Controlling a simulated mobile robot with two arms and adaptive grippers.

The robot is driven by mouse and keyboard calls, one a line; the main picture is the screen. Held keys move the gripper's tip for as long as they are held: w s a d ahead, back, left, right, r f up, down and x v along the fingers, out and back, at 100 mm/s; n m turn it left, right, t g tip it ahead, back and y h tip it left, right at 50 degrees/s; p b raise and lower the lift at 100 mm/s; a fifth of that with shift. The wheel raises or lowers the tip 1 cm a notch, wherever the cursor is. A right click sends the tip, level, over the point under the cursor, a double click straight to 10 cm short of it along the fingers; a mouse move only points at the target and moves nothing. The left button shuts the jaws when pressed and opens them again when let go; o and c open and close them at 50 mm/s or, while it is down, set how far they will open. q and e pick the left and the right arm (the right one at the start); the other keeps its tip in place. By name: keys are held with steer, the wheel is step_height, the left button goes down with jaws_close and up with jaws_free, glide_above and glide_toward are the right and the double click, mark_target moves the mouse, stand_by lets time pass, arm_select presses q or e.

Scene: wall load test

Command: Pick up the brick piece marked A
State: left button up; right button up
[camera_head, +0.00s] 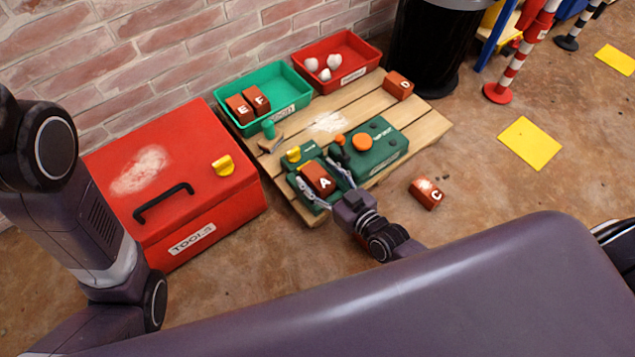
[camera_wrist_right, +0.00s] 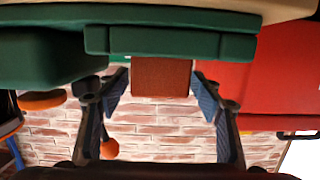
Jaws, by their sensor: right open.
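The brick marked A (camera_head: 318,179) is reddish brown and lies on the lower part of a green machine (camera_head: 375,147) on the wooden pallet (camera_head: 430,126). In the right wrist view the brick (camera_wrist_right: 160,77) shows between the two fingers. My right gripper (camera_head: 326,187) is open, with one finger on either side of brick A. In the right wrist view my right gripper (camera_wrist_right: 160,100) shows a small gap on each side of the brick. My left arm shows at the left, but its gripper is out of view.
Bricks E (camera_head: 239,109) and F (camera_head: 257,101) sit in a green bin (camera_head: 293,108). Brick D (camera_head: 398,86) is at the pallet's far corner, and brick C (camera_head: 426,193) is on the floor. A red toolbox (camera_head: 215,205) stands left of the pallet. A red bin (camera_head: 372,66) holds several white lumps.

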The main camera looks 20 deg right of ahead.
steer(key=shift+w, duration=0.25)
steer(key=shift+c, duration=0.3)
steer(key=c, duration=1.5)
jaws_close()
steer(key=shift+r, duration=0.1)
